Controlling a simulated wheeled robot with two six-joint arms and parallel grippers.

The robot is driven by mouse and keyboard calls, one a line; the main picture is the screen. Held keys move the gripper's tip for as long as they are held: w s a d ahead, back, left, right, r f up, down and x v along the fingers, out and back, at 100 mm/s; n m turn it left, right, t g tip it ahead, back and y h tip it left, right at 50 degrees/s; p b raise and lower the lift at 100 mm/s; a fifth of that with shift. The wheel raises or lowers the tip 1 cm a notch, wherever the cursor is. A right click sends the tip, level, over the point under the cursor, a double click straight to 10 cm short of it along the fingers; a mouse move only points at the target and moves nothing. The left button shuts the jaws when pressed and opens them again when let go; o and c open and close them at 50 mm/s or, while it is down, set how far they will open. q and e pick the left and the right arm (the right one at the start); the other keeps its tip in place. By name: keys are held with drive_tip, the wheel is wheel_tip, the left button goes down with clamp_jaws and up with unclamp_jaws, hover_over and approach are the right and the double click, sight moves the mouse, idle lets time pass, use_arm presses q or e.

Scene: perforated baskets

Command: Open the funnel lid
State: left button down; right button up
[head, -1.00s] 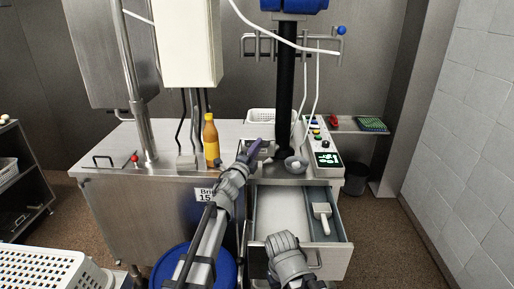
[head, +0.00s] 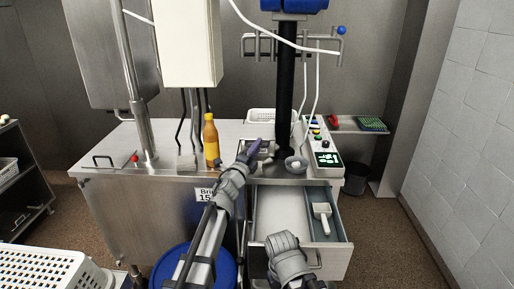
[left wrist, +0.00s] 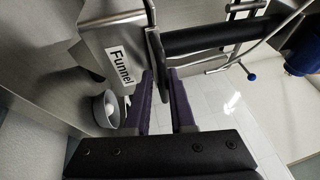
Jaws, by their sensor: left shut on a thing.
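The metal funnel housing (left wrist: 90,45) carries a white label reading "Funnel" (left wrist: 120,66) in the left wrist view. A thin bent metal handle (left wrist: 152,42) runs from it down between the purple fingers of my left gripper (left wrist: 166,88). The gripper is shut on this handle. In the head view my left gripper (head: 255,148) is over the worktop at the foot of the black column, and it partly hides the funnel. My right arm shows at the bottom centre of the head view, but its fingers do not show.
An open drawer (head: 337,198) holding a white scoop (head: 321,214) juts out below the worktop (head: 150,155). A yellow bottle (head: 211,140) stands left of my left gripper. A control panel (head: 326,158) is to the right. A white basket (head: 50,270) is at lower left.

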use_arm(q)
drive_tip(key=shift+r, duration=0.15)
drive_tip(key=shift+r+p, duration=1)
drive_tip(key=shift+p, duration=0.05)
wheel_tip(320, 180, up, 8)
drive_tip(key=w+p, duration=0.2)
drive_tip(key=p, duration=0.6)
drive_tip(key=shift+w, duration=0.4)
